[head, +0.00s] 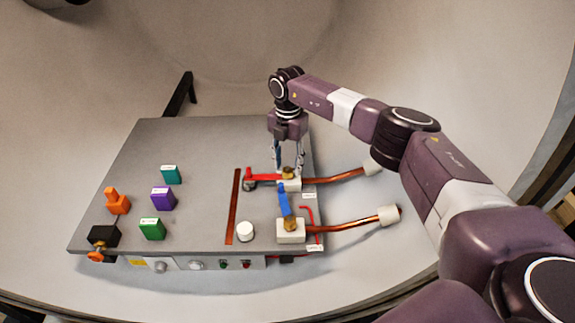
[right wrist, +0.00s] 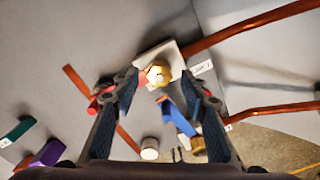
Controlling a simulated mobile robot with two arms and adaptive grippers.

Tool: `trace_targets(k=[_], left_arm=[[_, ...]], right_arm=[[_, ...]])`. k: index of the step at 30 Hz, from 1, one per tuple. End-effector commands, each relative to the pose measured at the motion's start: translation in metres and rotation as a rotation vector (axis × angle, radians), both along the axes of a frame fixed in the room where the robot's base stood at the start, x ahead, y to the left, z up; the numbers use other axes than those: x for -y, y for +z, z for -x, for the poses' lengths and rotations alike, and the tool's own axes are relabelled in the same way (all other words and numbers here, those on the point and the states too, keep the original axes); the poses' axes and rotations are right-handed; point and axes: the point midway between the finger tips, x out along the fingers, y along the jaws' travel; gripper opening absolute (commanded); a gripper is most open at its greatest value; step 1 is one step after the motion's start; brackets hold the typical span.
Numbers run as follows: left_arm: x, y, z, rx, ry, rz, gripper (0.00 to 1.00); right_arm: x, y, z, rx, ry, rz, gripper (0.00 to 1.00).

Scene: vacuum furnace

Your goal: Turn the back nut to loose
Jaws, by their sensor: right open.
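The back nut (head: 289,172) is brass and sits on a white block at the right part of the grey panel, where a copper pipe comes in. It also shows in the right wrist view (right wrist: 158,74), near the top middle. A red lever (head: 264,177) reaches left from this block. My right gripper (head: 287,163) points down over the block with its fingers spread on either side of the nut. In the right wrist view the open fingers (right wrist: 159,82) frame the nut, and I cannot tell whether they touch it. My left gripper is not in view.
A front brass nut (head: 291,224) sits on another white block (head: 291,237), with a blue lever (head: 284,201) close to the back block. A white knob (head: 245,231) and copper strip (head: 236,207) lie left. Several coloured blocks stand on the panel's left half (head: 205,150).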

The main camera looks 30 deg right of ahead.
Motion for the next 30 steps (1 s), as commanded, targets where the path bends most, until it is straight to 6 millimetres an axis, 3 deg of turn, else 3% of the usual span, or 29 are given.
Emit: trace_targets(k=[6, 15, 26, 30], left_arm=[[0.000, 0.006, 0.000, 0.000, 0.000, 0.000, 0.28], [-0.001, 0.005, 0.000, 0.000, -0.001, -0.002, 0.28], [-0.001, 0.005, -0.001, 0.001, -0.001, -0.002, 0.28], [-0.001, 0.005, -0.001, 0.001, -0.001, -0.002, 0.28]], right_arm=[[-0.001, -0.021, 0.000, -0.001, 0.002, -0.001, 0.41], [-0.001, -0.024, 0.000, 0.001, 0.002, -0.001, 0.40], [-0.001, -0.023, 0.000, 0.001, 0.002, -0.002, 0.00], [-0.001, -0.023, 0.000, 0.001, 0.006, -0.002, 0.00]])
